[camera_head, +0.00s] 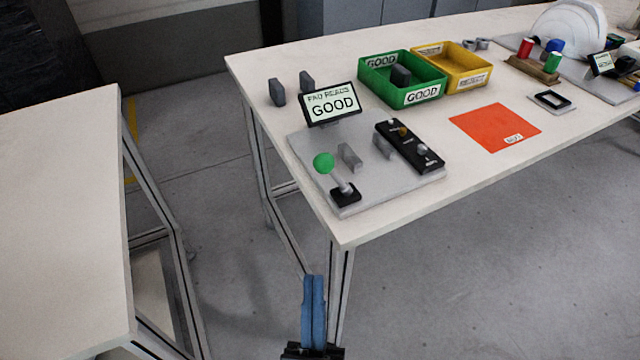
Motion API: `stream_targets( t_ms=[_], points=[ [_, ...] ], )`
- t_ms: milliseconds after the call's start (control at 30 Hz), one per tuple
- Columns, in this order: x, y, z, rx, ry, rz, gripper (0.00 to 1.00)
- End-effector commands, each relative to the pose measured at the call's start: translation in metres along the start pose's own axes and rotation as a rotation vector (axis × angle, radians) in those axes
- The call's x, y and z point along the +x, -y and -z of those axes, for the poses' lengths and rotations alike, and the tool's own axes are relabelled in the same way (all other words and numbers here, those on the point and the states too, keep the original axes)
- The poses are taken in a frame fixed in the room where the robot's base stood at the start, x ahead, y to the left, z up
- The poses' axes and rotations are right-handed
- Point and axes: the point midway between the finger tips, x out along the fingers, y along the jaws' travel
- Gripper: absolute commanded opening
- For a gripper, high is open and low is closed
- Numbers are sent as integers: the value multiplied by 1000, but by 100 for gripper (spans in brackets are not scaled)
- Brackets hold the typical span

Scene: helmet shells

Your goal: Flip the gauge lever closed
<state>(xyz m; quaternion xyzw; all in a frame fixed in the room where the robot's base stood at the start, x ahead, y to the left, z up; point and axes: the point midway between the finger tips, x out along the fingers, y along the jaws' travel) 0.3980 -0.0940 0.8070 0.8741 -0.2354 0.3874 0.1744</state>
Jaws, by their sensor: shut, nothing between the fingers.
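The gauge lever (339,179) has a green ball knob (323,162) and tilts up and to the left from a black base. It stands at the front left corner of a grey plate (396,186) on the table. Beside it are two grey blocks (349,157) and a black strip with knobs (409,146). A small screen (333,105) behind reads "PAD READS GOOD". My gripper (314,282) is at the bottom of the view, its blue fingers together and empty. It is apart from the lever and appears in front of the table's near edge.
A green bin (425,97) marked GOOD holds a dark block; a yellow bin (480,80) sits beside it. Two dark blocks (277,92) stand at the far left. An orange mat (495,128) lies right of the plate. Another white table (60,210) is at left, with open floor between.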

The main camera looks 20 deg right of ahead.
Motion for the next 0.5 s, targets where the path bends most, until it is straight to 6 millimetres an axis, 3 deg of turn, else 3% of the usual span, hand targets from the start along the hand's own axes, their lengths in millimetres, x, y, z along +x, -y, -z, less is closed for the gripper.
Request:
stream_targets(
  t_ms=[333,500],
  points=[
    [-3,-2,1,-4,-1,-3,0],
    [8,-2,1,-3,-4,-4,0]
  ],
)
